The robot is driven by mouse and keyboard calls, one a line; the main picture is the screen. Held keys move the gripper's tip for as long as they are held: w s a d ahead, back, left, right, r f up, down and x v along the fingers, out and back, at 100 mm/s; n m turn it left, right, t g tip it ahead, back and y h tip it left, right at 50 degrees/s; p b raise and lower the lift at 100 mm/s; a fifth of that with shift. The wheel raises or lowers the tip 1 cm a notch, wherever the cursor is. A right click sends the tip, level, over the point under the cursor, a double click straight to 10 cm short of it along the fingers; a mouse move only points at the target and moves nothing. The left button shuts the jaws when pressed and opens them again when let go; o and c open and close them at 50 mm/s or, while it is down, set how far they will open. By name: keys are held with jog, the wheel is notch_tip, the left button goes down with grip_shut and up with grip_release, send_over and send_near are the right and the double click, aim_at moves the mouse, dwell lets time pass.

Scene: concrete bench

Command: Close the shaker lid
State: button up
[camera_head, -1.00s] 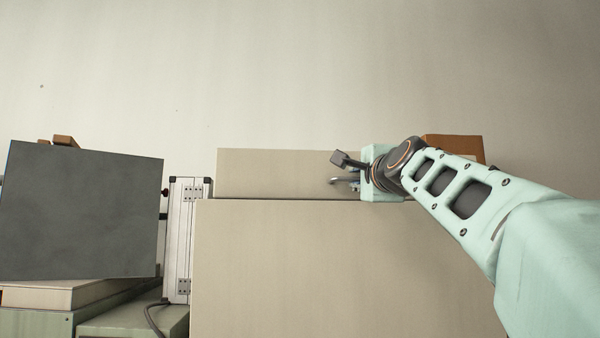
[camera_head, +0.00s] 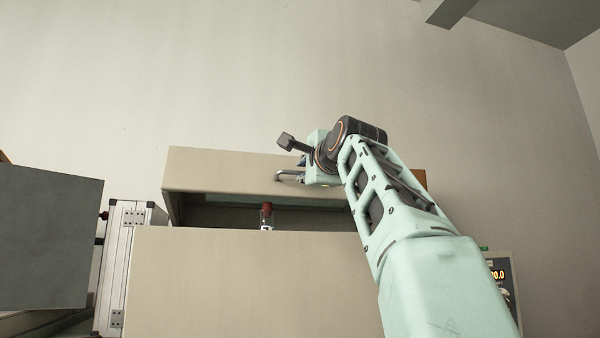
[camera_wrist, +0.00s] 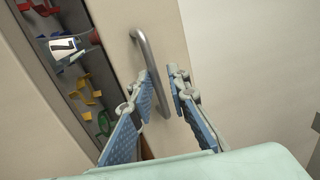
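The shaker (camera_head: 250,280) is a large beige box. Its beige lid (camera_head: 215,172) is raised, with a dark gap between lid and body. A metal bar handle (camera_head: 287,174) is on the lid; it also shows in the wrist view (camera_wrist: 147,58). My gripper (camera_wrist: 162,82) is at the handle, its two blue-padded fingers apart. The lower part of the bar shows between them in the picture; I cannot tell whether they touch it. A red-capped clear vessel (camera_head: 266,215) stands inside the gap. My arm hides the lid's right part.
Coloured clamps (camera_wrist: 82,90) lie inside the shaker. A silver case (camera_head: 125,255) and a dark grey panel (camera_head: 45,240) stand at left. A device with a lit display (camera_head: 502,278) is at lower right. Wall lies behind.

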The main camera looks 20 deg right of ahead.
jog(key=shift+s, duration=0.1)
dwell(0.3)
jog(key=s+f+b, duration=0.7)
jog(key=s+f, duration=0.1)
jog(key=s, duration=0.1)
jog(key=shift+s+b, duration=0.15)
jog(key=shift+b, duration=0.2)
dwell(0.8)
jog(key=shift+o, duration=0.2)
jog(key=shift+d+f, duration=0.1)
dwell(0.4)
